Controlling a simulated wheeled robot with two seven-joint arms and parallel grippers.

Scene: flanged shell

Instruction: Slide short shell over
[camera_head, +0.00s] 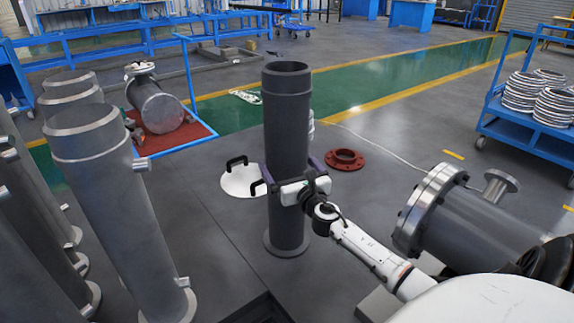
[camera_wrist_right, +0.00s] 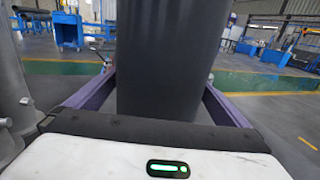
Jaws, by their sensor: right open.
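A tall dark grey cylindrical shell (camera_head: 287,115) with an open top and a flared foot stands upright on the floor in the middle of the head view. It also fills the middle of the right wrist view (camera_wrist_right: 158,60). My right gripper (camera_head: 290,168) is open, its purple fingers on either side of the shell at about mid-height. In the right wrist view the fingers (camera_wrist_right: 157,85) show gaps beside the shell, so it is not clamped. A silver flanged shell (camera_head: 470,215) lies on its side at the right. I cannot tell which is the short shell. My left gripper is not in view.
Several tall grey tubes (camera_head: 105,175) stand close at the left. A white disc with black handles (camera_head: 240,180) and a red flange (camera_head: 344,159) lie on the floor nearby. A blue cart (camera_head: 530,140) with stacked rings stands at the right.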

